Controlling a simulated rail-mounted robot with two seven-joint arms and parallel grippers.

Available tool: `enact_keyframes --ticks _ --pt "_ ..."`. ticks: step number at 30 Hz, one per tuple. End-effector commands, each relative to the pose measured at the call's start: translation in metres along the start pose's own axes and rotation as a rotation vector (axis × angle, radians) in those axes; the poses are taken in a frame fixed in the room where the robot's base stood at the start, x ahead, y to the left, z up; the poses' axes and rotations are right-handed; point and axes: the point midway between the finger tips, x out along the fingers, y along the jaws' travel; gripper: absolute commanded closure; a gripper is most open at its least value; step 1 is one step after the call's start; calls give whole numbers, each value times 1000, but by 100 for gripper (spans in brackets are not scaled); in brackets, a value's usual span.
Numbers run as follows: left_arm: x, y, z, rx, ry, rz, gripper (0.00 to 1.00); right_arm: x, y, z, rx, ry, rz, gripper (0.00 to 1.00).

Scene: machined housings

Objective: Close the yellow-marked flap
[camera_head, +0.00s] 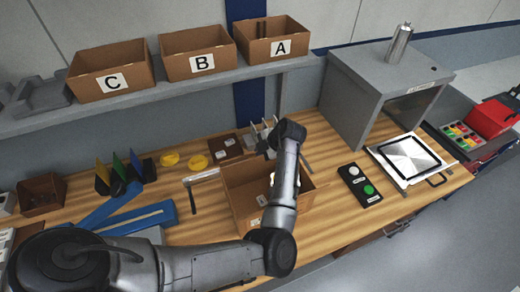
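The yellow-marked flap (103,174) stands upright on the left part of the wooden bench, at the left end of a row. A green flap (119,166) and a blue flap (136,163) stand upright to its right. Black holders are at their feet. My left arm crosses the front of the view and bends up over the cardboard box at mid-bench. My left gripper (271,153) is near the box's back edge, well to the right of the yellow flap. Its fingers are largely hidden by my wrist. My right gripper is not in view.
An open cardboard box (240,200) sits under my arm. A button panel (360,184) and grey machine (350,105) are right. A shelf (150,98) with bins overhangs the back.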

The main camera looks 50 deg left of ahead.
Motion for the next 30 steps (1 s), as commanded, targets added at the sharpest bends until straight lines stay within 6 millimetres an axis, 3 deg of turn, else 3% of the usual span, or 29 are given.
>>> enact_keyframes --ticks 11,12,21,30 --pt "-1 -1 0 3 0 -1 100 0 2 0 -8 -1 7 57" --pt "-1 -1 0 3 0 -1 93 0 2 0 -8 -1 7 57" --pt "0 0 0 2 0 -1 64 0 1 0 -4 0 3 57" --pt "-3 0 0 2 0 -1 64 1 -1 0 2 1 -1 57"
